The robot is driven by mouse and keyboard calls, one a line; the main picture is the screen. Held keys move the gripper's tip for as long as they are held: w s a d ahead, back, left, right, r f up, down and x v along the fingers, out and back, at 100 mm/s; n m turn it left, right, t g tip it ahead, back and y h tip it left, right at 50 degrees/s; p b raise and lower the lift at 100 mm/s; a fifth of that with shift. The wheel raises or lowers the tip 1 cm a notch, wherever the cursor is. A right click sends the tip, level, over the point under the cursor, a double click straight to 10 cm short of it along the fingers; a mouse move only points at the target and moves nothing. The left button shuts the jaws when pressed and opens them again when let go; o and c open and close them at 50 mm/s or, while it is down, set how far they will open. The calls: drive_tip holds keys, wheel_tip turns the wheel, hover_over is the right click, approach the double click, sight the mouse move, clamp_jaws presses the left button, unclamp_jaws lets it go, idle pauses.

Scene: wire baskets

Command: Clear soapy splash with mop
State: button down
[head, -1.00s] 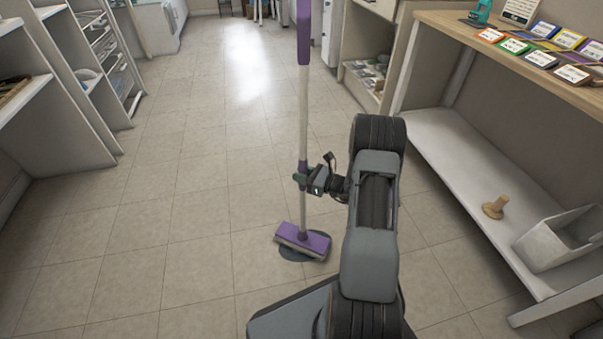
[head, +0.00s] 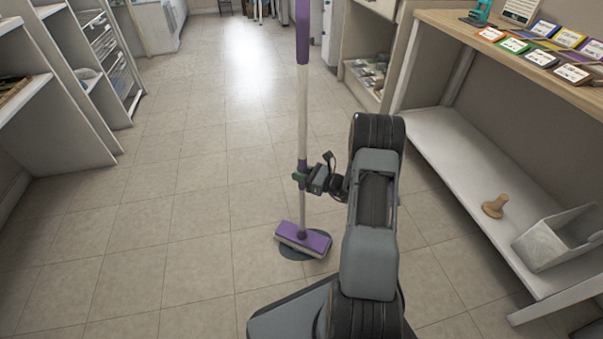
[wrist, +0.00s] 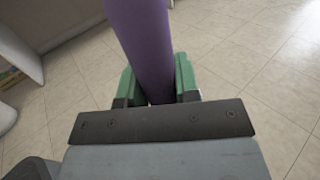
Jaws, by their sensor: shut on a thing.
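The mop (head: 302,105) stands upright in the head view, with a pale pole, purple sections and a flat purple head (head: 303,239). A dark grey-blue round patch (head: 290,255), perhaps the splash, lies on the floor under the mop head, which hides part of it. My gripper (head: 302,177) is shut on a purple part of the mop's pole, above the head. In the wrist view, the green fingers (wrist: 160,82) sit on both sides of the purple pole (wrist: 140,40).
A white lower shelf (head: 450,165) under a wooden counter (head: 540,62) runs along the right, holding a wooden peg-like thing (head: 495,206) and a grey bin (head: 555,240). White shelving (head: 60,130) stands at the left. The tiled floor (head: 190,190) between is clear.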

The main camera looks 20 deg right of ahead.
drive_tip(key=w+a, duration=0.3)
drive_tip(key=a, duration=0.7)
drive_tip(key=shift+a, duration=0.4)
drive_tip(key=shift+f+b, duration=0.65)
drive_tip(key=shift+f, duration=0.2)
idle(1.8)
drive_tip(key=shift+d, duration=0.15)
drive_tip(key=shift+s+d, duration=0.15)
drive_tip(key=shift+d, duration=0.55)
drive_tip(key=shift+s+d, duration=0.1)
drive_tip(key=shift+d, duration=0.75)
drive_tip(key=shift+s+d, duration=0.2)
drive_tip(key=shift+d, duration=0.5)
drive_tip(key=shift+s+d, duration=0.15)
drive_tip(key=shift+d, duration=0.75)
drive_tip(key=shift+s+d, duration=0.15)
drive_tip(key=shift+d, duration=0.55)
drive_tip(key=shift+s+d, duration=0.15)
drive_tip(key=shift+d, duration=0.6)
